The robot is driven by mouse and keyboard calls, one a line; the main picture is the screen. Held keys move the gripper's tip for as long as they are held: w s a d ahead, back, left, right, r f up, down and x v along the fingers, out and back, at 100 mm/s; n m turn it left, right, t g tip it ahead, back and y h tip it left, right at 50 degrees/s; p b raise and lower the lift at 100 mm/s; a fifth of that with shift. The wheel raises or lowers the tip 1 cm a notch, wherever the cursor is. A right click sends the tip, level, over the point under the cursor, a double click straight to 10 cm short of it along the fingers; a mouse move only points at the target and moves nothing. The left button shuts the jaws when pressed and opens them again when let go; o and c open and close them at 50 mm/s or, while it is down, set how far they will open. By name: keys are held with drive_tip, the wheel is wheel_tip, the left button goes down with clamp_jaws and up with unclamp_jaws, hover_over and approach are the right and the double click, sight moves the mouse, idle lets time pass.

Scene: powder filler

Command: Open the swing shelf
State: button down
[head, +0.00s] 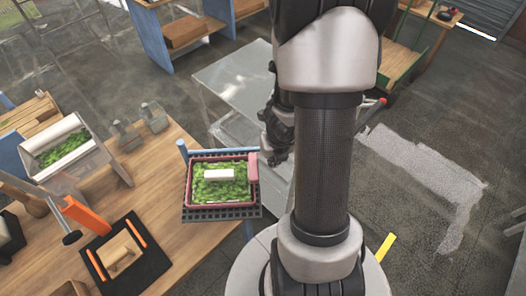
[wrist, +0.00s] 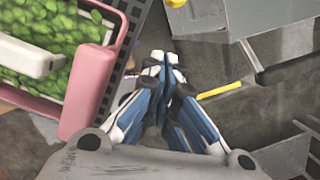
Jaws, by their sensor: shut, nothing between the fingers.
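A dark perforated shelf (head: 222,213) sits at the right edge of the wooden table, with a blue bar (head: 225,153) along its far side. I take it for the swing shelf. On it stands a pink-rimmed tray (head: 188,186) of green leaves with a white block (head: 219,175). In the wrist view, the shelf's dark grid (wrist: 131,20) and the tray's pink handle (wrist: 95,75) are at upper left. My gripper (wrist: 164,62) is shut and empty, just right of the shelf; I cannot tell whether it touches. My arm partly hides it in the head view.
A grey cabinet (head: 232,85) stands behind my arm. Open floor (head: 440,130) lies to the right.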

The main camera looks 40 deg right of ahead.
drive_tip(key=s+b+x, duration=0.1)
drive_tip(key=b+x, duration=0.7)
drive_tip(key=x, duration=0.2)
drive_tip(key=shift+w+d+r+p, duration=0.3)
drive_tip(key=shift+w+p, duration=0.3)
drive_tip(key=shift+p, duration=0.15)
drive_tip(key=shift+w+d+r+p, duration=0.2)
drive_tip(key=shift+w+d+p, duration=0.1)
drive_tip(key=shift+w+p, duration=0.45)
drive_tip(key=shift+w+d+r+p, duration=0.25)
drive_tip(key=shift+w+p, duration=0.25)
drive_tip(key=shift+p, duration=0.3)
drive_tip(key=shift+d, duration=0.1)
